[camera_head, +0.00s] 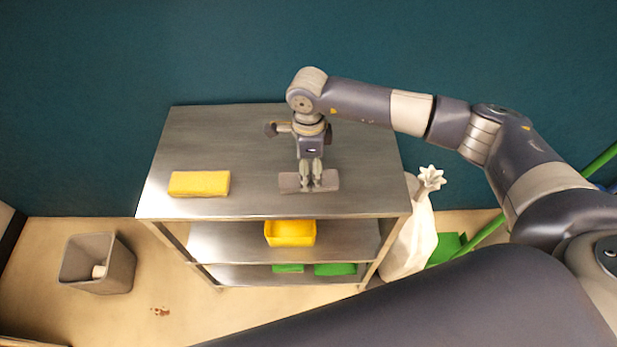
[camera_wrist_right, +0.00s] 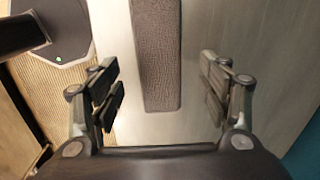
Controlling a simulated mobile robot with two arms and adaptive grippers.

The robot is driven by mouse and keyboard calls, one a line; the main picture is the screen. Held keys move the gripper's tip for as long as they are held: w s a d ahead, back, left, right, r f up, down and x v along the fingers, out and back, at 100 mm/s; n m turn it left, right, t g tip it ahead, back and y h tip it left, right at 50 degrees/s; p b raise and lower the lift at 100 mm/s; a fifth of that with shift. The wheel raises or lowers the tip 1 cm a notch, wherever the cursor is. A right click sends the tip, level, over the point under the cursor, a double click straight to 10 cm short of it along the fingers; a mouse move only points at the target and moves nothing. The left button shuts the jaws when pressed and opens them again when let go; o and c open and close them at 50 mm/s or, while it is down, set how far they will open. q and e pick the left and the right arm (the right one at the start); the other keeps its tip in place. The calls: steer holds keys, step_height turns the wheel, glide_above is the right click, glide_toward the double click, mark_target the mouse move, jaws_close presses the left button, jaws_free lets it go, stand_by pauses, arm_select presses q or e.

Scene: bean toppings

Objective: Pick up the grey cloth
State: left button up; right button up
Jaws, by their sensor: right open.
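The grey cloth (camera_head: 289,182) lies flat on the top shelf of a metal shelf unit, a long narrow strip from left to right in the head view. My right gripper (camera_head: 312,185) points down over the cloth's middle and hides part of it. In the right wrist view the cloth (camera_wrist_right: 157,58) runs between the two open fingers of the right gripper (camera_wrist_right: 163,95), with a gap on each side. The fingers do not touch its sides there. My left gripper is not in view.
A yellow block (camera_head: 199,184) lies on the metal top (camera_head: 240,140) to the left. A yellow bin (camera_head: 290,233) and green items (camera_head: 334,269) sit on lower shelves. A grey waste bin (camera_head: 97,264) stands left on the floor, a white sack (camera_head: 412,235) right.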

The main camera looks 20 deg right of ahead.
steer(key=shift+f+p, duration=0.5)
steer(key=shift+f, duration=1.4)
steer(key=c, duration=1.2)
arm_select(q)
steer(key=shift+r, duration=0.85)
arm_select(e)
steer(key=shift+o, duration=0.2)
steer(key=shift+w+r+b, duration=0.1)
steer(key=shift+r+b, duration=0.25)
steer(key=shift+r, duration=0.15)
step_height(320, 180, up, 2)
steer(key=shift+r+b, duration=0.1)
steer(key=shift+b, duration=0.6)
arm_select(q)
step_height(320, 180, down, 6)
steer(key=b, duration=0.4)
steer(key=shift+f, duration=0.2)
arm_select(e)
steer(key=s+a+r, duration=0.1)
steer(key=s+a, duration=0.2)
steer(key=s, duration=0.4)
steer(key=s+a+r, duration=0.1)
steer(key=s+a, duration=0.3)
steer(key=s, duration=0.3)
steer(key=shift+s+a, duration=0.15)
steer(key=shift+a, duration=0.15)
